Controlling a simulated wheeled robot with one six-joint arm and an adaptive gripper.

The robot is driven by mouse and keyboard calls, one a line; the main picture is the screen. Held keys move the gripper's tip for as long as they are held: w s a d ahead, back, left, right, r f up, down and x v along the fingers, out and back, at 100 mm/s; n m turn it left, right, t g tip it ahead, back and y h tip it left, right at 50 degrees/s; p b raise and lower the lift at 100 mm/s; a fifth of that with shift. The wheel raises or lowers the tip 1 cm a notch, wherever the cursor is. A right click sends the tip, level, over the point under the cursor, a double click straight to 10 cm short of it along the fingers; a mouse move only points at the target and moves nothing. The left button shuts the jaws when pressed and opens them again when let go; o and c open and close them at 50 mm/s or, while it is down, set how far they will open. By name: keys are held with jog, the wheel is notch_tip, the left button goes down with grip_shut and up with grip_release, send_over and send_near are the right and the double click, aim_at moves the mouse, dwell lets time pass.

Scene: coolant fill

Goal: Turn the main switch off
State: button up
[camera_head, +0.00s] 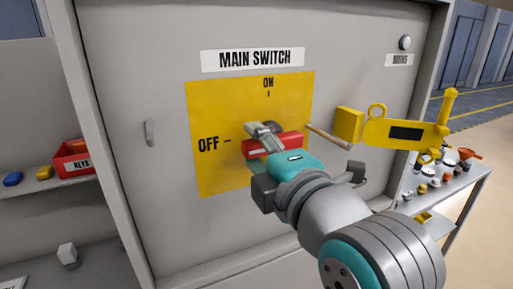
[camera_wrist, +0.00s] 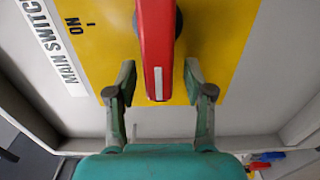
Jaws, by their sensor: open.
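The main switch has a red handle (camera_head: 283,143) on a yellow plate (camera_head: 215,105), under a white MAIN SWITCH label (camera_head: 252,59). The plate reads ON at the top and OFF at the left. The handle lies roughly level, about in line with the OFF mark. My gripper (camera_head: 262,150) is at the switch, one finger above the handle and one below. In the wrist view, the handle (camera_wrist: 157,45) with a white stripe near its end lies between the open fingers of my gripper (camera_wrist: 160,68). Gaps show on both sides. The hub is mostly hidden behind the handle.
A yellow device (camera_head: 398,132) with a black plate sits right of the switch, close to my arm. A cluttered side table (camera_head: 462,185) stands at the right. A red KEYS bin (camera_head: 75,162) is on the left shelf. The grey door (camera_head: 165,225) below the plate is clear.

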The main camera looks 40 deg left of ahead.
jog(key=v, duration=0.7)
jog(key=shift+f, duration=0.1)
dwell(0.4)
